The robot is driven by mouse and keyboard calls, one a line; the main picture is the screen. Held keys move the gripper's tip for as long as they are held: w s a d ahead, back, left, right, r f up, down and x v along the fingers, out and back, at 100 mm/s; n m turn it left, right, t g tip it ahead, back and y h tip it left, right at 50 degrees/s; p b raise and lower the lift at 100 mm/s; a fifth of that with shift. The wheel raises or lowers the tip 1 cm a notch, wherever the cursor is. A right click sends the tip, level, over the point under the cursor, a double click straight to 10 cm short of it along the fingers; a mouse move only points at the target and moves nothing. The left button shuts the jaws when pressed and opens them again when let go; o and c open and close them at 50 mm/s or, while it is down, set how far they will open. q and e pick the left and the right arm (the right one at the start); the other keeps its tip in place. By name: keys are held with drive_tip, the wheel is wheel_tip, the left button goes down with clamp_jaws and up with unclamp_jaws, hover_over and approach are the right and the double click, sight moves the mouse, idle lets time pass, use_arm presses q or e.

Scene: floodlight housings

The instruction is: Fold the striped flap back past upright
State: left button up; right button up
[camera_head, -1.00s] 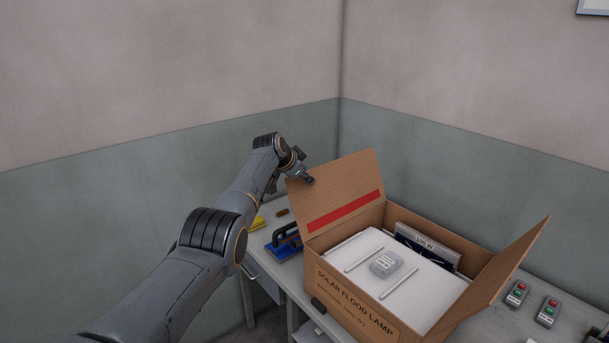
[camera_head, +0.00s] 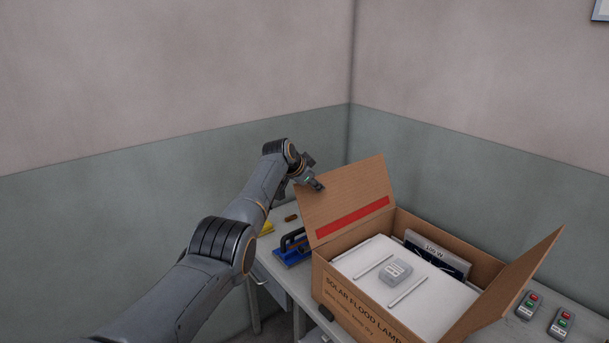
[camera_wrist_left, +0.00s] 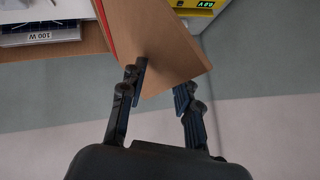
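The striped flap (camera_head: 345,192) is a brown cardboard flap with a red stripe along its lower part. It stands up from the left edge of the open box (camera_head: 337,293), near upright; I cannot tell exactly how far it tilts. My left gripper (camera_head: 316,185) is at the flap's upper left corner in the head view. In the left wrist view, the fingers of my left gripper (camera_wrist_left: 161,90) are spread apart, with a corner of the striped flap (camera_wrist_left: 165,55) between them. Whether either finger touches the flap is unclear. My right gripper is out of view.
The box holds a white panel (camera_head: 430,299) with a grey remote (camera_head: 395,270) on it, and a 100 W unit (camera_head: 437,252). Another flap (camera_head: 520,277) stands open at the right. A blue-based tool (camera_head: 292,249) sits left of the box, and two remotes (camera_head: 529,304) sit right.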

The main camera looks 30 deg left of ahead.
use_arm(q)
drive_tip(key=v, duration=1.1)
drive_tip(key=shift+s+r, duration=0.25)
drive_tip(key=shift+s, duration=0.05)
drive_tip(key=shift+a, duration=0.15)
